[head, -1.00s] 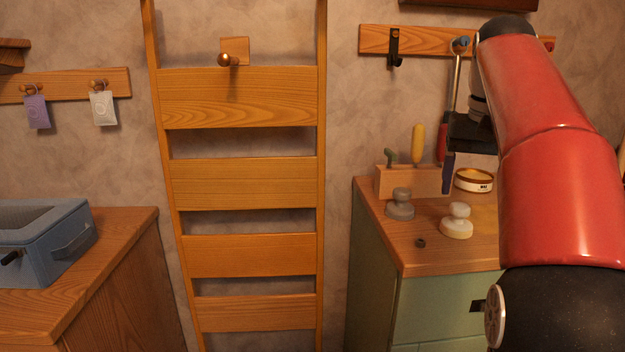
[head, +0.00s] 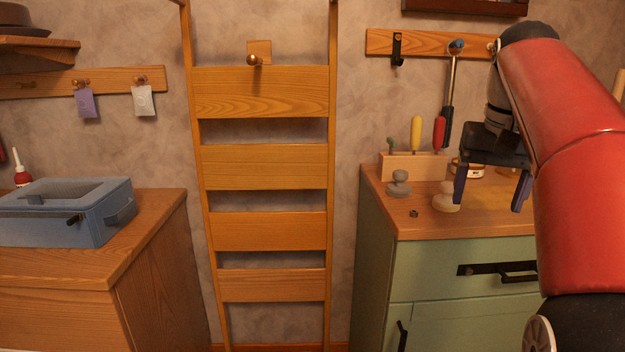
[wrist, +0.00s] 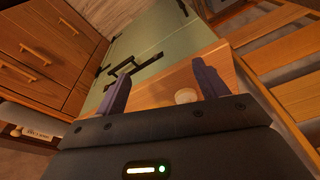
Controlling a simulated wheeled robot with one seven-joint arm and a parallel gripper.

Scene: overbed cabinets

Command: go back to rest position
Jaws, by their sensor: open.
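My gripper (head: 489,187) is open and empty in the head view, in front of and above the right part of the green cabinet's wooden top (head: 408,219). Its two purple-blue fingers point down and stand well apart. In the wrist view my gripper (wrist: 160,88) also shows spread fingers with nothing held between them. A pale round knob-like piece (wrist: 186,96) shows beyond the fingers there. My red arm covers the right side of the head view and hides part of the cabinet.
A wooden ladder rack (head: 262,168) stands at the wall. A tool block (head: 410,166), a grey stamp (head: 398,184) and a cream stamp (head: 446,199) stand on the cabinet. A blue case (head: 70,219) lies on the left cabinet. A long-handled tool (head: 449,95) hangs from a peg.

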